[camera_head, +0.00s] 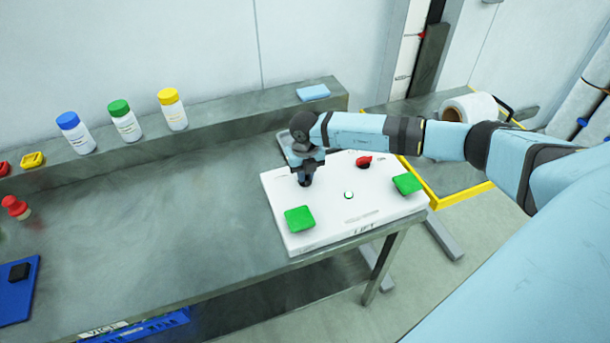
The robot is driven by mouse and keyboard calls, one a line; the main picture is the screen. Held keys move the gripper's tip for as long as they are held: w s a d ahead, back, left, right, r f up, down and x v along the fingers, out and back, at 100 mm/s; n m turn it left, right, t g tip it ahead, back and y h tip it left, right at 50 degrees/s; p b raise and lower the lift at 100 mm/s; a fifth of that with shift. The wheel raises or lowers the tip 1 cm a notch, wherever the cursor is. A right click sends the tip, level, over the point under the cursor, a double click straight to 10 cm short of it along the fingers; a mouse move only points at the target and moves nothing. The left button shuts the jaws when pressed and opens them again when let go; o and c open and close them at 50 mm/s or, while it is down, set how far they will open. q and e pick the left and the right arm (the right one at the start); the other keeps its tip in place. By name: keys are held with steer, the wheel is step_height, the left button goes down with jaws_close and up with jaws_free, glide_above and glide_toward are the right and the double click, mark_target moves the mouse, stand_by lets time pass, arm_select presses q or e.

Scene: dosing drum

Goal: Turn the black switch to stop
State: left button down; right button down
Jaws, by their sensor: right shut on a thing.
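A white control panel (330,222) lies on the right end of the grey table. It bears two green square buttons, one at the front left (299,218) and one at the right (407,183), a red knob (364,162) at the back and a small white round button (349,195). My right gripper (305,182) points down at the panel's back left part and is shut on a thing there. The black switch is not clearly visible; the gripper and wrist cover that spot. My left gripper is not in view.
Bottles with blue (75,132), green (125,121) and yellow (172,109) lids stand on the back ledge, with a light blue cloth (313,92). A red-topped object (16,207) and a blue tray (18,292) are at the left. The table's middle (160,220) is clear.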

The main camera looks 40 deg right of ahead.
steer(key=shift+n, duration=0.3)
steer(key=c, duration=1.1)
jaws_free()
step_height(320, 180, up, 14)
steer(key=shift+f+b, duration=0.1)
steer(key=shift+b, duration=1.05)
